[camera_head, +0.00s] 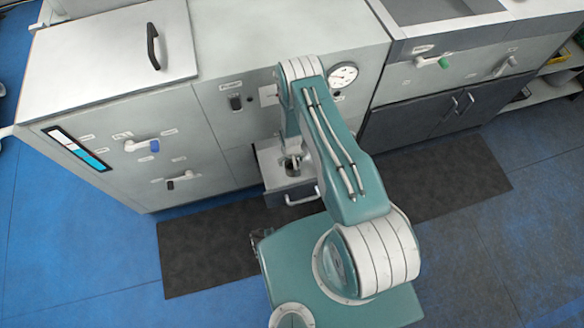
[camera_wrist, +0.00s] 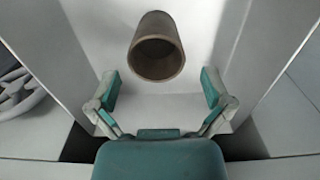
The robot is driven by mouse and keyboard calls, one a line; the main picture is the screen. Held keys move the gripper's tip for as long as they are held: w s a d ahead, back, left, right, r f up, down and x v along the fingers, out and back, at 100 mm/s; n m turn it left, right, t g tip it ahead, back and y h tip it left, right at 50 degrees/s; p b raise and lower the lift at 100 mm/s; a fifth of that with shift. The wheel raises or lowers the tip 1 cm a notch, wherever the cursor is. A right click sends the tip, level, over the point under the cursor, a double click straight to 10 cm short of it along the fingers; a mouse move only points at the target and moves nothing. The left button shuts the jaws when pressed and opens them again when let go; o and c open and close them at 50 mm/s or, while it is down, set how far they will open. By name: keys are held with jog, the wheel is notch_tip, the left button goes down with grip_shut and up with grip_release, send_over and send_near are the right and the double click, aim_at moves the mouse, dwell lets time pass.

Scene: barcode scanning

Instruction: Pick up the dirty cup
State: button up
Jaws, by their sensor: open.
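The fingers do not touch the cup.
The machine's front (camera_head: 220,110) has knobs, labels and a round gauge (camera_head: 342,75). A dark mat (camera_head: 205,255) lies on the blue floor. Walls stand close on both sides of the gripper.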

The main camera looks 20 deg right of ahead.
aim_at(292, 167)
jog(key=shift+w+d+f, duration=0.1)
jog(key=shift+f, duration=1.35)
jog(key=shift+w+d+f, duration=0.1)
jog(key=shift+f, duration=1.3)
jog(key=c, duration=1)
